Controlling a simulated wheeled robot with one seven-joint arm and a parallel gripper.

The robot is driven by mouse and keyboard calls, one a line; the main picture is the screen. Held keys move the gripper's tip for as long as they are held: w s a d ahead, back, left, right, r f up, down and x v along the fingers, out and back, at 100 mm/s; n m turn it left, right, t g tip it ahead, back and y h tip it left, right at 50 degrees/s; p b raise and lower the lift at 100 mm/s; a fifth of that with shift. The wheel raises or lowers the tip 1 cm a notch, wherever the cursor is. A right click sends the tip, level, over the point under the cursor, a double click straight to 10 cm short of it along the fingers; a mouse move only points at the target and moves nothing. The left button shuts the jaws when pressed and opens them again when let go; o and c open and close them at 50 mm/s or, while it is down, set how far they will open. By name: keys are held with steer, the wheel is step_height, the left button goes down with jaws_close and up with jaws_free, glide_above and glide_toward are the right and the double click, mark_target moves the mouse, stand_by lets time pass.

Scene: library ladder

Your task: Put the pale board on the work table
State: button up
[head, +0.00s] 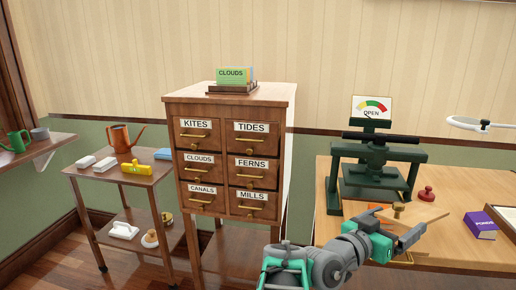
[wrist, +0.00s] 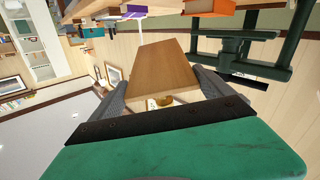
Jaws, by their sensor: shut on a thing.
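The pale board (wrist: 165,68) is a flat tan panel between the two fingers of my gripper (wrist: 165,88) in the wrist view. My gripper is shut on it. In the head view my gripper (head: 408,236) is over the front part of the work table (head: 470,257), at the right. There the board shows only as a thin, nearly edge-on strip (head: 435,218) beyond the fingers. I cannot tell for sure whether the board touches the tabletop.
A dark green press (head: 375,165) stands on the table behind my gripper. A red knobbed piece (head: 426,194), a brass piece (head: 398,208) and a purple box or book (head: 481,225) are near. A drawer cabinet (head: 228,160) stands left of the table. Bare tabletop shows at the front right.

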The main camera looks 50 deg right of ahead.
steer(key=w+a+f+n+t, duration=0.1)
steer(key=w+a+n+t, duration=0.3)
steer(key=w, duration=0.6)
steer(key=w+a+f+n+t+y, duration=0.1)
steer(key=w+a+f+n+t, duration=0.1)
steer(key=w+a+t, duration=0.6)
steer(key=w+a+f+n+t, duration=0.1)
steer(key=w+a+n, duration=0.2)
steer(key=w, duration=0.8)
steer(key=w+a+n+t+y, duration=0.5)
steer(key=w+a, duration=0.5)
steer(key=a, duration=0.4)
steer(key=w+a+n+t+y, duration=0.2)
steer(key=a+y, duration=0.1)
steer(key=a, duration=0.6)
steer(key=w+a+n+t+y, duration=0.2)
steer(key=a+y, duration=0.1)
steer(key=a, duration=0.6)
step_height(320, 180, up, 10)
steer(key=w+f+n+t+y+p, duration=0.1)
steer(key=w+n+y+p, duration=0.3)
steer(key=p, duration=1.6)
steer(key=s+r+y, duration=0.1)
steer(key=s+r, duration=0.2)
steer(key=s, duration=0.3)
steer(key=shift+s+m+p, duration=0.4)
